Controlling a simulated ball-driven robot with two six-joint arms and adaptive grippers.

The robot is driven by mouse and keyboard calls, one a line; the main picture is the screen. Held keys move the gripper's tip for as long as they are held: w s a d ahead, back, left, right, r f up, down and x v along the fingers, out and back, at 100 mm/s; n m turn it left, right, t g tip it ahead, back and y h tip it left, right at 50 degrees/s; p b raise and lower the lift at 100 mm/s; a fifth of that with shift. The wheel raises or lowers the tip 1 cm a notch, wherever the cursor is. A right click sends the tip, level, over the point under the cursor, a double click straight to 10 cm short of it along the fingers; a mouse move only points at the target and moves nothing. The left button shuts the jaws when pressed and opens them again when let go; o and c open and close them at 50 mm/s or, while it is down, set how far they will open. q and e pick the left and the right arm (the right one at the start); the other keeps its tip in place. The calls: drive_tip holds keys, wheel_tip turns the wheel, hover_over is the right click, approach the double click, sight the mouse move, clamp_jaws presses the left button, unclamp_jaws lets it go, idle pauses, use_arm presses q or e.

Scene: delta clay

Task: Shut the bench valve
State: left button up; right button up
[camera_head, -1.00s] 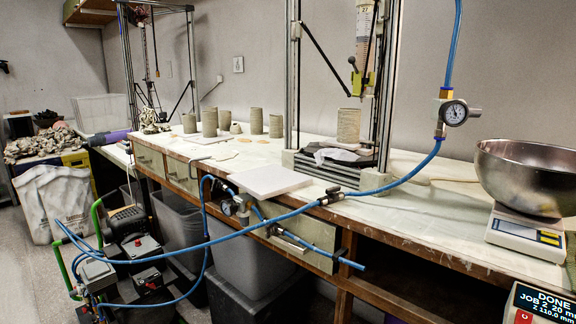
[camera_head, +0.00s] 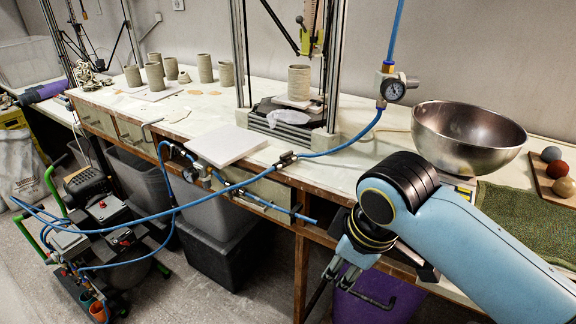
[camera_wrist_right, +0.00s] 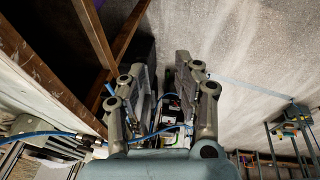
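The fitting I take for the bench valve (camera_head: 286,158) is a small dark metal piece in the blue air hose at the bench's front edge, right of the white board. Its handle is too small to read. My right gripper (camera_head: 332,272) hangs below the bench edge, to the right of and lower than that fitting, apart from it. In the right wrist view my right gripper (camera_wrist_right: 160,68) is open, with nothing between its fingers. A blue hose (camera_wrist_right: 40,135) crosses that view's lower left. My left gripper is in neither view.
A pressure gauge (camera_head: 393,89) joins the hose above the bench. A steel bowl (camera_head: 468,140) and a green towel (camera_head: 530,215) sit at the right. A regulator (camera_head: 190,174) hangs at the front edge. A purple bin (camera_head: 375,298) stands below my arm.

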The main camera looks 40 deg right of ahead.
drive_tip(key=w+d+r+n, duration=0.2)
drive_tip(key=w+r+n, duration=0.2)
drive_tip(key=w, duration=0.3)
drive_tip(key=w+d+r+n, duration=0.2)
drive_tip(key=w+r+n, duration=0.2)
drive_tip(key=w, duration=0.3)
drive_tip(key=n+y, duration=0.1)
drive_tip(key=n, duration=0.5)
approach(287, 153)
drive_tip(key=shift+n+g, duration=0.3)
drive_tip(key=x, duration=0.8)
drive_tip(key=shift+w+f+p, duration=0.15)
drive_tip(key=shift+w+p, duration=0.15)
drive_tip(key=shift+w, duration=0.05)
clamp_jaws()
